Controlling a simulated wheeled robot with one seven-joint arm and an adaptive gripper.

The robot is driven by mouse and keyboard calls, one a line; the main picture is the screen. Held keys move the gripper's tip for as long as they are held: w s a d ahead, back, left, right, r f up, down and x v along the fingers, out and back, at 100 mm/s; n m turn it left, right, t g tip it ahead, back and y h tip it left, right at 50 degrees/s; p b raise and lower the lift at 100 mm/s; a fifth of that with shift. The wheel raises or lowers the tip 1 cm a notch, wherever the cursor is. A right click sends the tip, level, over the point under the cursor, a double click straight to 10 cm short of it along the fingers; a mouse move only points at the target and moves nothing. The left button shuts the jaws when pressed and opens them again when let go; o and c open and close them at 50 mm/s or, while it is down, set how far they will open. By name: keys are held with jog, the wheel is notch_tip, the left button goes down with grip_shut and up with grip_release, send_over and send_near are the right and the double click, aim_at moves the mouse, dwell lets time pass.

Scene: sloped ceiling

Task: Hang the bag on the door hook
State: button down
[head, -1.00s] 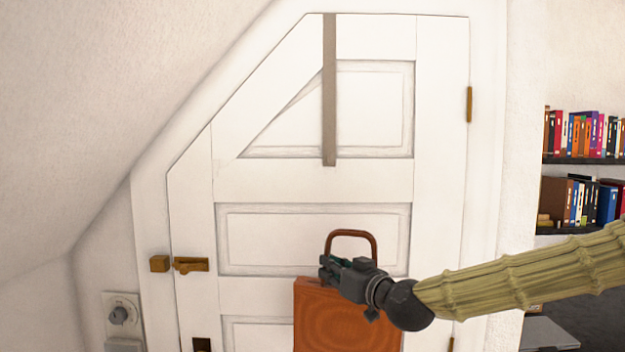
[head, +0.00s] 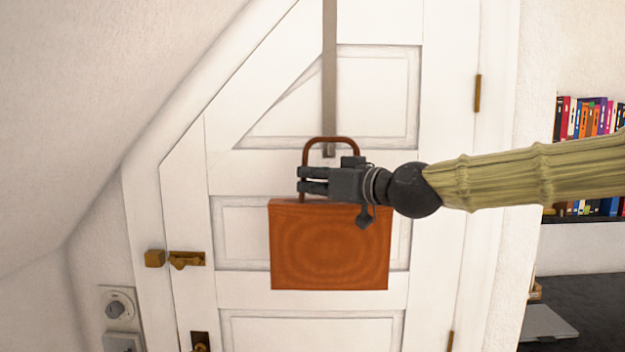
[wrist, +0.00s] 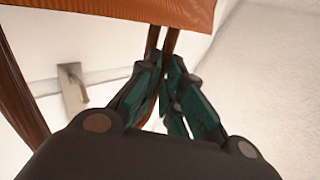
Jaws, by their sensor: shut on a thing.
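The orange-brown bag (head: 330,247) hangs upright in front of the white door. My gripper (head: 302,180) is shut on the left side of its dark brown handle (head: 345,140). The bag's edge and handle also show in the wrist view (wrist: 130,12), with my fingers (wrist: 165,62) around a strand of the handle. The grey door hook (head: 329,75) is a long flat strip down the door. Its lower end shows inside the handle loop in the head view, and the hook (wrist: 72,88) appears between the handle strands in the wrist view. I cannot tell the depth gap.
A brass latch (head: 186,259) sits on the door's left edge, and a brass hinge (head: 478,93) on its right. The sloped ceiling (head: 90,100) closes in on the left. A bookshelf (head: 590,130) and a dark desk (head: 590,300) stand at the right.

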jog(key=w+f, duration=0.2)
jog(key=w, duration=0.6)
jog(key=shift+w, duration=0.3)
dwell(1.3)
jog(key=shift+f+b, duration=0.1)
jog(key=shift+b, duration=0.2)
dwell(0.5)
